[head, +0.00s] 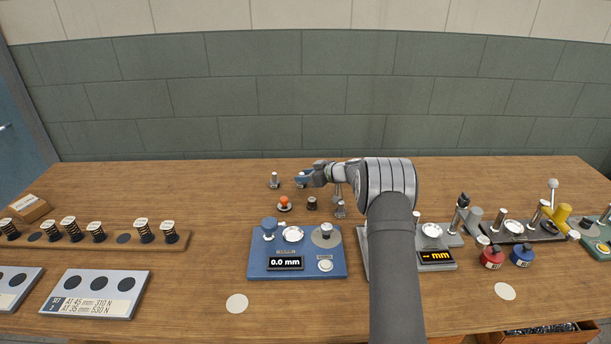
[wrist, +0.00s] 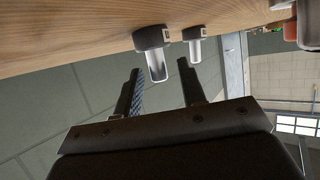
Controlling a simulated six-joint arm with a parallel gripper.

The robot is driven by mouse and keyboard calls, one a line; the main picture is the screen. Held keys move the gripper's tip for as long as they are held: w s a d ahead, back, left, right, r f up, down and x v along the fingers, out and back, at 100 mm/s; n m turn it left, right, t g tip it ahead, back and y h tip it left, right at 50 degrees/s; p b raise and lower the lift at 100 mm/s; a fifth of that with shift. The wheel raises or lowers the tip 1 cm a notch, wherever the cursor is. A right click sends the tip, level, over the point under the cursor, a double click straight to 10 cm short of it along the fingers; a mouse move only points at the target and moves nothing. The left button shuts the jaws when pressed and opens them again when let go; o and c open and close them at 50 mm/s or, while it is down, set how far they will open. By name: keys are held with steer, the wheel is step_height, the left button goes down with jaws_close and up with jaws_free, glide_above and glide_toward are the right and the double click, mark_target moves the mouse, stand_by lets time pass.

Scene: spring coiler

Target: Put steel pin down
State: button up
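A steel pin (wrist: 157,66) stands in a round dark base on the wooden table; its base also shows in the head view (head: 300,187), close by my gripper. My gripper (head: 304,177) reaches leftward, low over the back of the table. In the wrist view my gripper (wrist: 160,68) is open, and the pin appears between its two fingers with space on both sides. I see no finger touching it. A second steel pin (wrist: 194,46) in a dark base stands farther on; it is to the left in the head view (head: 274,180).
An orange-topped piece (head: 284,203) and a dark round piece (head: 312,203) stand in front of my gripper. The blue gauge (head: 260,270) reads 0.0 mm. Springs stand on a wooden rack (head: 95,241) at left. Bare table lies left of the pins.

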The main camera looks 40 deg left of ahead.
steer(key=shift+r, duration=0.2)
steer(key=v, duration=1.2)
steer(key=shift+w, duration=0.1)
steer(key=shift+a+f, duration=0.1)
steer(key=x, duration=1.1)
steer(key=shift+a, duration=0.45)
steer(key=shift+d+r, duration=0.1)
steer(key=shift+r, duration=1.7)
steer(key=shift+f, duration=0.15)
